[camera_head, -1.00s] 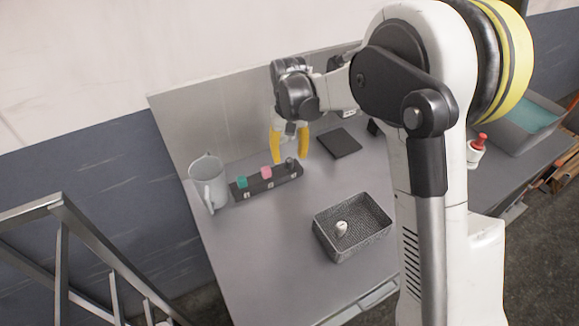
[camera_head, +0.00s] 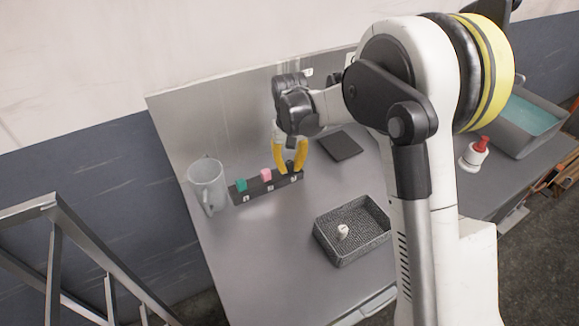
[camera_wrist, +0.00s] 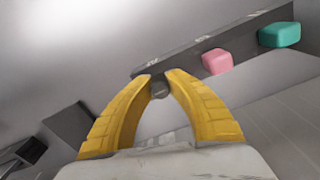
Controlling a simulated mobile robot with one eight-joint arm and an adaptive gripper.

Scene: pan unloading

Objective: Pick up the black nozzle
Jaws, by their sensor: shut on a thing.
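The black nozzle (camera_wrist: 160,90) shows dark and round between the yellow fingertips of my gripper (camera_wrist: 159,80) in the wrist view. My gripper (camera_head: 290,171) is shut on it, at the right end of the dark rack (camera_head: 257,190). The fingers hide most of the nozzle in the head view. A pink block (camera_head: 266,175) and a teal block (camera_head: 241,185) sit on the same rack to the left; they also show in the wrist view. I cannot tell whether the nozzle still touches the rack.
A dark mesh basket (camera_head: 352,252) with a small white piece (camera_head: 343,231) inside is at the front. A flat black square (camera_head: 341,146) lies behind. A red-capped bottle (camera_head: 474,155) and a grey bin (camera_head: 523,137) are at right.

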